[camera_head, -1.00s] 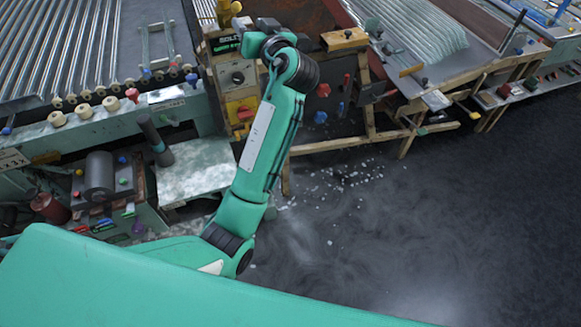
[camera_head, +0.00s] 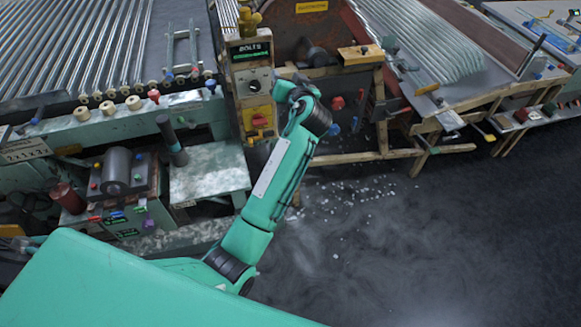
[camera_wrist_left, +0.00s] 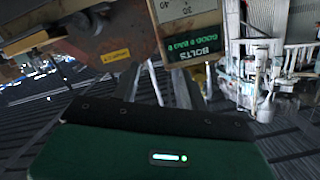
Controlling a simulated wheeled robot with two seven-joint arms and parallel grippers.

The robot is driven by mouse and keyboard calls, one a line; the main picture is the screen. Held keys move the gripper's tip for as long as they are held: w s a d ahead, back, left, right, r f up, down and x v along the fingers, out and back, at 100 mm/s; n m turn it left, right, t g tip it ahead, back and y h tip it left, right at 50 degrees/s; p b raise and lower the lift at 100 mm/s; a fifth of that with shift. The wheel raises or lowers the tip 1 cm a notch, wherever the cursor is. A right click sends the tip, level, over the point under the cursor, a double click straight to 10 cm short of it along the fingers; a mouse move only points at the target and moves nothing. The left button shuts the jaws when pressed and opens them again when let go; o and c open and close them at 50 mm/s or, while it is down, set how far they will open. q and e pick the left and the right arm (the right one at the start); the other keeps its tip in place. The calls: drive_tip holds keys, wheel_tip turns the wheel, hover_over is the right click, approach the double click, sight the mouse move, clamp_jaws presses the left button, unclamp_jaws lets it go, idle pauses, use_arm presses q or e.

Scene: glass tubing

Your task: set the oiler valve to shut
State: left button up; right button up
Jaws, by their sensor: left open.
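A yellow fitting (camera_head: 250,20) stands on top of the post with the green BOLTS sign; it looks like the oiler, but its valve lever is too small to read. My left gripper (camera_head: 285,91) is at the end of the raised green arm, just right of the post's dial panel and below the fitting. It is small and partly hidden by its own wrist, is open, and appears to hold nothing. The left wrist view shows the BOLTS sign (camera_wrist_left: 193,47) turned over, close ahead. My right gripper is not in view.
A red switch (camera_head: 259,122) on a yellow plate is on the post. A wooden frame with red and blue knobs (camera_head: 337,103) stands right of the gripper. Glass tubes (camera_head: 75,45) lie on the left bench. Open dark floor, with scattered fragments, is at right.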

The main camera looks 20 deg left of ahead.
use_arm(q)
drive_tip(key=s+d+f+m+g+h, duration=0.1)
drive_tip(key=s+f+m+h, duration=0.1)
drive_tip(key=f, duration=1.3)
drive_tip(key=s+d+f+m+g+h, duration=0.1)
drive_tip(key=s+f+m+h, duration=0.1)
drive_tip(key=f, duration=1.3)
drive_tip(key=shift+s+d+m+g+h+p, duration=0.3)
drive_tip(key=shift+s+d+g+h+p, duration=0.1)
drive_tip(key=shift+s+h, duration=0.2)
drive_tip(key=shift+c, duration=0.2)
